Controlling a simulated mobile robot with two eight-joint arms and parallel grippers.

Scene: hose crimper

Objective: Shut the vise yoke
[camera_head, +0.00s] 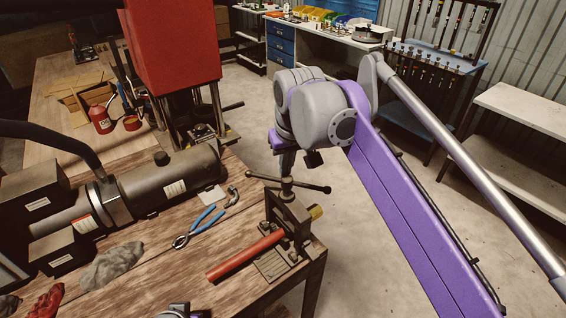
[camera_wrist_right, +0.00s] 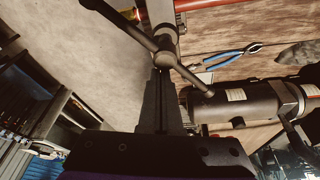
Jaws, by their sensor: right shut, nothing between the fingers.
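The pipe vise (camera_head: 275,258) stands at the table's right front corner. Its dark yoke (camera_head: 289,213) is over the red pipe (camera_head: 240,258); I cannot tell whether it is latched. A T-handle (camera_head: 305,186) with ball ends tops the yoke. My right gripper (camera_head: 287,174) points down, close behind the handle's hub. In the right wrist view its shut fingers (camera_wrist_right: 163,75) reach up to the handle (camera_wrist_right: 186,73), with nothing between them; whether they touch it is unclear. The red pipe (camera_wrist_right: 215,4) shows at that view's top edge.
Blue-handled pliers (camera_head: 200,226) and a small elbow fitting (camera_head: 232,196) lie left of the vise. A large dark cylindrical machine (camera_head: 165,182) lies behind them. A red press (camera_head: 172,45) stands farther back. The floor right of the table is clear.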

